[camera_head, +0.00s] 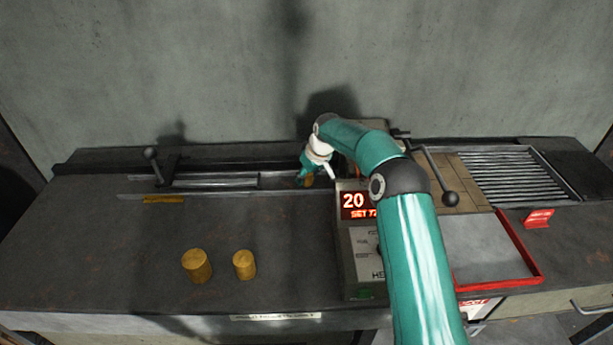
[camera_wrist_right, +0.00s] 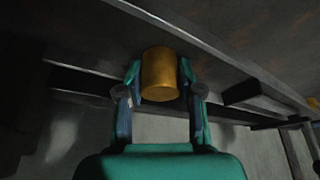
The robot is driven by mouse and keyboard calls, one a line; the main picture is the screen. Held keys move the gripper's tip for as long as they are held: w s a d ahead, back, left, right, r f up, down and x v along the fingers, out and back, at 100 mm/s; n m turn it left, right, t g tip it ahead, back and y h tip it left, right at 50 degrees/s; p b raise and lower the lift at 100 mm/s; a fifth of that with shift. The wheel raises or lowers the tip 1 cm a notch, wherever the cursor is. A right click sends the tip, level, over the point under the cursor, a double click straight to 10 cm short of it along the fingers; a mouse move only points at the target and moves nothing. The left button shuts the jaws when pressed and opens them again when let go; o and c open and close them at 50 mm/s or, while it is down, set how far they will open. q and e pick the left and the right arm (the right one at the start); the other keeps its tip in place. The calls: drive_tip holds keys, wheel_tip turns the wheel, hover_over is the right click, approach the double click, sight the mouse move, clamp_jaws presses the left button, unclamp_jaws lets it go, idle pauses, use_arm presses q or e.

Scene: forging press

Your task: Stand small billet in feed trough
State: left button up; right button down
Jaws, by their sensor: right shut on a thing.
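A small brass-coloured billet (camera_head: 309,181) is between the fingers of my right gripper (camera_head: 311,172), at the right end of the feed trough (camera_head: 290,193), close to the heater box. In the right wrist view the billet (camera_wrist_right: 160,76) sits between both fingers of the gripper (camera_wrist_right: 161,85), with the trough rail (camera_wrist_right: 215,52) beside it. The gripper is shut on it. I cannot tell whether its base touches the trough floor. Two more billets, a wider one (camera_head: 197,266) and a narrower one (camera_head: 244,264), stand upright on the bench. My left gripper is not in view.
The heater box (camera_head: 362,250) with a red display stands right of the trough end. A black-knobbed lever (camera_head: 152,155) rises at the trough's left. A red-rimmed tray (camera_head: 490,248) and a roller rack (camera_head: 515,175) lie right. The bench front left is mostly clear.

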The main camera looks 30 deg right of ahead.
drive_tip(key=shift+f, duration=0.1)
drive_tip(key=c, duration=1)
unclamp_jaws()
drive_tip(key=shift+b+v, duration=0.9)
drive_tip(key=shift+v, duration=5.15)
drive_tip(key=shift+s, duration=0.1)
